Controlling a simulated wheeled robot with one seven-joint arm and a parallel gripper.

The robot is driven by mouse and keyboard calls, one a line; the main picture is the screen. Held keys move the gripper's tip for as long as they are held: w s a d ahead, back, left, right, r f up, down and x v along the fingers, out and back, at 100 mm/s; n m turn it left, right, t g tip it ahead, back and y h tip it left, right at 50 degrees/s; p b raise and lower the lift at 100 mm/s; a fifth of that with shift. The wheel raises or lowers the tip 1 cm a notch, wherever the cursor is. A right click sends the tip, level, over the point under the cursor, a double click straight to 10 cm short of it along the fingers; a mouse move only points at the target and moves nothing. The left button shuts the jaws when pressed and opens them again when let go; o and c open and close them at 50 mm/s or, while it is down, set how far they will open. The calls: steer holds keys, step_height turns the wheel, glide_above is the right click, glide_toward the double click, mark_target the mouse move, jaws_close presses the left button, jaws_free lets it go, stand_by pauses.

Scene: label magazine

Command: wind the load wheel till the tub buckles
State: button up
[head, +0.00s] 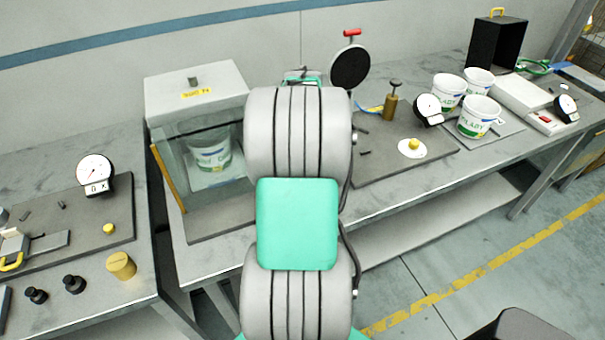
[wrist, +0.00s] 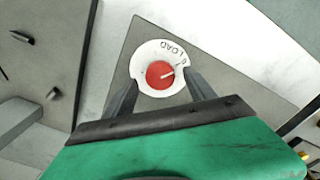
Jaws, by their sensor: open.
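The load wheel (wrist: 160,74) is a red round knob with a white pointer line, on a white disc marked LOAD, in the wrist view. My gripper (wrist: 162,80) is open, with one dark finger to each side of the red knob. I cannot tell whether the fingers touch it or how high above it they are. In the head view my own arm hides the wheel and most of the gripper. A white tub (head: 210,155) with a green label stands upright inside the clear-fronted test box (head: 192,93) left of my arm. It looks unbuckled.
Right of my arm, several white tubs (head: 478,117), a brass weight (head: 390,107) and a dial gauge (head: 428,110) stand on the bench. A black disc on a stand (head: 350,68) rises behind. On the left bench are another gauge (head: 95,170) and black knobs (head: 75,284).

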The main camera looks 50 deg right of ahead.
steer(key=shift+f, duration=1.2)
steer(key=c, duration=1.4)
